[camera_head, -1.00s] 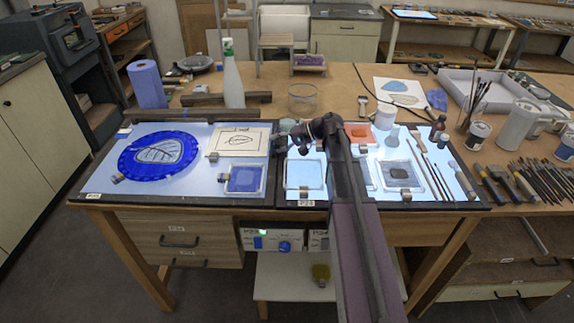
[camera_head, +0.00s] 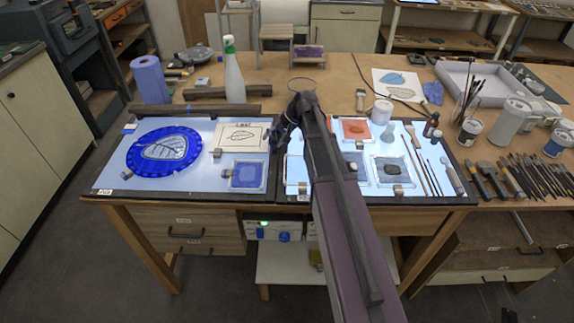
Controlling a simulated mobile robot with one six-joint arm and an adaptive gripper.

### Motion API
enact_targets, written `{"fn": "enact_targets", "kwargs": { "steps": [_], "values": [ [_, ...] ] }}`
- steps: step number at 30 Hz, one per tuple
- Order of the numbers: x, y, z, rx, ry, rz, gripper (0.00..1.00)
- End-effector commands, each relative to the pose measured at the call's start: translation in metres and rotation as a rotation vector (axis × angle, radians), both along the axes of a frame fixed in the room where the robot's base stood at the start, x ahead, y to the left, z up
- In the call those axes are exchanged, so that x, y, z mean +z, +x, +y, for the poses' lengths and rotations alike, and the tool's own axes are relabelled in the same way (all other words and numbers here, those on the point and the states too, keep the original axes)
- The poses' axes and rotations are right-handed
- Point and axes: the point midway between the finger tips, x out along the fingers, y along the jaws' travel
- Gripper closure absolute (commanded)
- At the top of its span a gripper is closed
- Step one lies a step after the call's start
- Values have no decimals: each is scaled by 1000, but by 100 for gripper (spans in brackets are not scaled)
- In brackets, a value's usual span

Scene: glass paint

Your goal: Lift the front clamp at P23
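Two light panels lie side by side on the bench, the left one (camera_head: 110,175) and the right one (camera_head: 440,196). Small labels sit on their front edges, too small to read surely, so I cannot tell which is P23. Small metal clamps show at the front: one (camera_head: 126,174) on the blue disc, one (camera_head: 228,173) by the blue glass square, one (camera_head: 302,187) near the right panel's front left, one (camera_head: 398,190) by the grey glass square. My gripper (camera_head: 281,137) hangs over the seam between the panels, behind these clamps. Its fingers are dark and blurred together.
A blue disc (camera_head: 188,151) with a leaf lies on the left panel. A white bottle (camera_head: 234,80) and wooden bars (camera_head: 195,108) stand behind. Brushes and tools (camera_head: 520,182) crowd the right side. My arm hides part of the right panel.

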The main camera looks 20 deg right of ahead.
Motion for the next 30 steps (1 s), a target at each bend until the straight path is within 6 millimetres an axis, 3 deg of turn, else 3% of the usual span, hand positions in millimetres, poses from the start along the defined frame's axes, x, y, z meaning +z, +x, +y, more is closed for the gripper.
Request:
{"fn": "enact_targets", "kwargs": {
  "steps": [30],
  "values": [
    [-8, 7, 18, 2, -562, 177, 37]
  ]
}}
